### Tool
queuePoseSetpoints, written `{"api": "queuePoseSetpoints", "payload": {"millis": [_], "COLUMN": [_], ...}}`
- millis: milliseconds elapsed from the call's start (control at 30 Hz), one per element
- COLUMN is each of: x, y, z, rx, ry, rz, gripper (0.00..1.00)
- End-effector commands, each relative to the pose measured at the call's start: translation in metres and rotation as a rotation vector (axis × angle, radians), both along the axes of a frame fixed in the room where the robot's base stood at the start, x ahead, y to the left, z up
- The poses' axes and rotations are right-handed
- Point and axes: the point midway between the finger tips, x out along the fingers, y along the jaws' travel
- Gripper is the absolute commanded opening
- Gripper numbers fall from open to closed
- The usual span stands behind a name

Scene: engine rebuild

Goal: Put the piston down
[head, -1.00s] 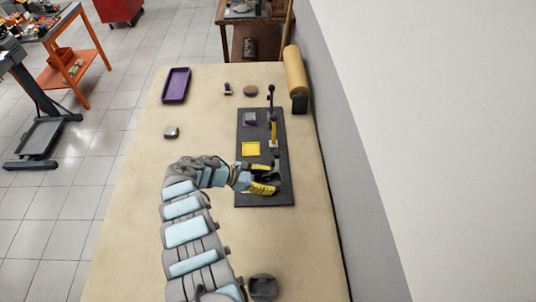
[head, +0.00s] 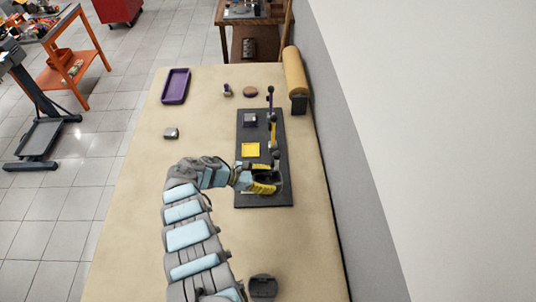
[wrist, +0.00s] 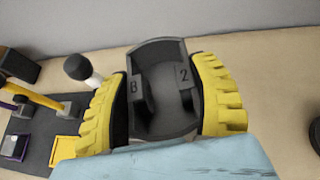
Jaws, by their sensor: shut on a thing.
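My gripper (head: 264,178) is over the near end of the dark grey board (head: 251,201) in the head view. In the wrist view its two yellow fingers (wrist: 162,95) are shut on the sides of the piston (wrist: 158,62). The piston is a dark grey, hollow part with the mark 2 on its right inner face and another mark on the left. Its hollow side faces the wrist camera. In the head view the fingers mostly hide it. I cannot tell whether it touches the board.
The board carries a yellow square (head: 251,150), a grey block (head: 250,118) and upright purple and yellow parts (head: 270,98). The table's left side is mostly clear.

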Motion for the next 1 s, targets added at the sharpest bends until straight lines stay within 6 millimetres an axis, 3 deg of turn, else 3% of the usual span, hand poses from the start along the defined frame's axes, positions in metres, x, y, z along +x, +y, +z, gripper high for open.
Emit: {"api": "queuePoseSetpoints", "payload": {"millis": [1000], "x": [0.0065], "y": [-0.0013], "z": [0.0033], "rx": [0.006], "ry": [0.002], "rz": [0.043], "gripper": [0.23]}}
